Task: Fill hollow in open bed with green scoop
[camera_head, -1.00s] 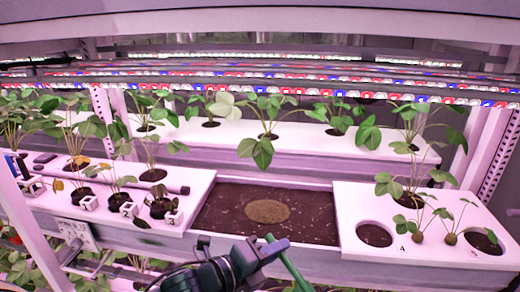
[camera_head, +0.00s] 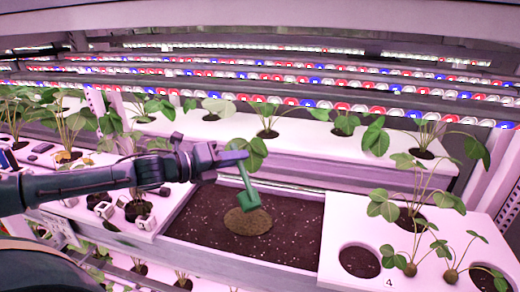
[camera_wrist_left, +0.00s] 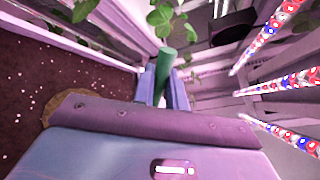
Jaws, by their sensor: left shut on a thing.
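The open bed (camera_head: 190,222) is a rectangle of dark, speckled soil between white panels. The hollow (camera_head: 240,222) shows as a lighter brown round patch near its middle. The green scoop (camera_head: 249,199) hangs from my left gripper (camera_head: 232,156), its handle slanting down to a head over the patch's upper right part. I cannot tell whether the head touches the soil or holds anything. In the left wrist view, my left gripper (camera_wrist_left: 163,90) is shut on the green handle (camera_wrist_left: 166,62), and the patch's edge (camera_wrist_left: 62,104) shows at left. My right gripper is not in view.
Potted strawberry plants and small white cubes (camera_head: 138,210) stand on the left panel (camera_head: 165,212). The right panel (camera_head: 335,215) has round holes, one with bare soil (camera_head: 360,261) beside a label 4. Rows of lights (camera_head: 300,78) run above a rear planted shelf (camera_head: 300,138).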

